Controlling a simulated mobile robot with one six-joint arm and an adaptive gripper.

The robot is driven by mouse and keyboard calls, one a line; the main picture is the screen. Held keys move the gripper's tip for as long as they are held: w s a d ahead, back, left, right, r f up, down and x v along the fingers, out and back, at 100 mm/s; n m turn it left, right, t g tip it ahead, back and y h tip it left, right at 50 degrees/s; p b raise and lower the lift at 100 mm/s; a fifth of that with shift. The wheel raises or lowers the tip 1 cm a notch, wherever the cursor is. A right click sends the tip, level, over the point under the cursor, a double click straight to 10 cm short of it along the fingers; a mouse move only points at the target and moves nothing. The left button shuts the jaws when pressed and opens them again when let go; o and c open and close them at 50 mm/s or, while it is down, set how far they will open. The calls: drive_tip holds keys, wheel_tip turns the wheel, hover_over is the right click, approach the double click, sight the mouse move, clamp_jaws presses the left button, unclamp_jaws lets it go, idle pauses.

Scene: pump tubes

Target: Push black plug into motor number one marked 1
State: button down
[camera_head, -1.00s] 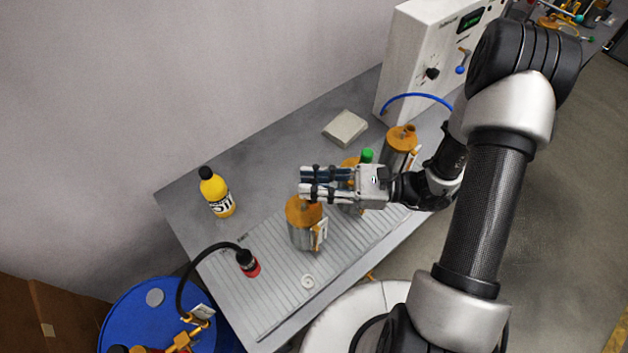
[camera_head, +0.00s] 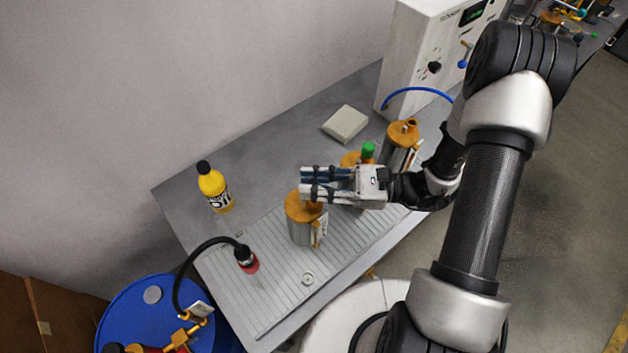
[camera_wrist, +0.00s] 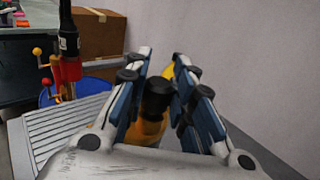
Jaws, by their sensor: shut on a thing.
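My gripper (camera_head: 304,184) is shut on a black plug, which shows between the fingers in the wrist view (camera_wrist: 157,97). The fingers hide the plug in the head view. The gripper is over the leftmost motor (camera_head: 304,232), a grey cylinder with an orange top and a small white label. Orange shows below the plug in the wrist view. I cannot tell whether the plug touches the top or sits in an opening. The middle motor (camera_head: 349,160), partly behind my gripper, carries a green plug (camera_head: 368,149). A third motor (camera_head: 402,146) stands at the right. The labels are unreadable.
A yellow bottle (camera_head: 213,188) stands at the back left. A black cable connector on a red base (camera_head: 246,261) is front left, with a small white ring (camera_head: 308,279) nearby. A grey box (camera_head: 345,124) and a white control cabinet (camera_head: 425,60) stand behind.

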drive_tip(key=shift+f+b, duration=0.3)
drive_tip(key=shift+f, duration=0.25)
drive_tip(key=c, duration=1.3)
unclamp_jaws()
drive_tip(key=s+d, duration=0.1)
drive_tip(key=d, duration=1.1)
drive_tip(key=shift+s, duration=0.4)
drive_tip(key=shift+a+r, duration=0.1)
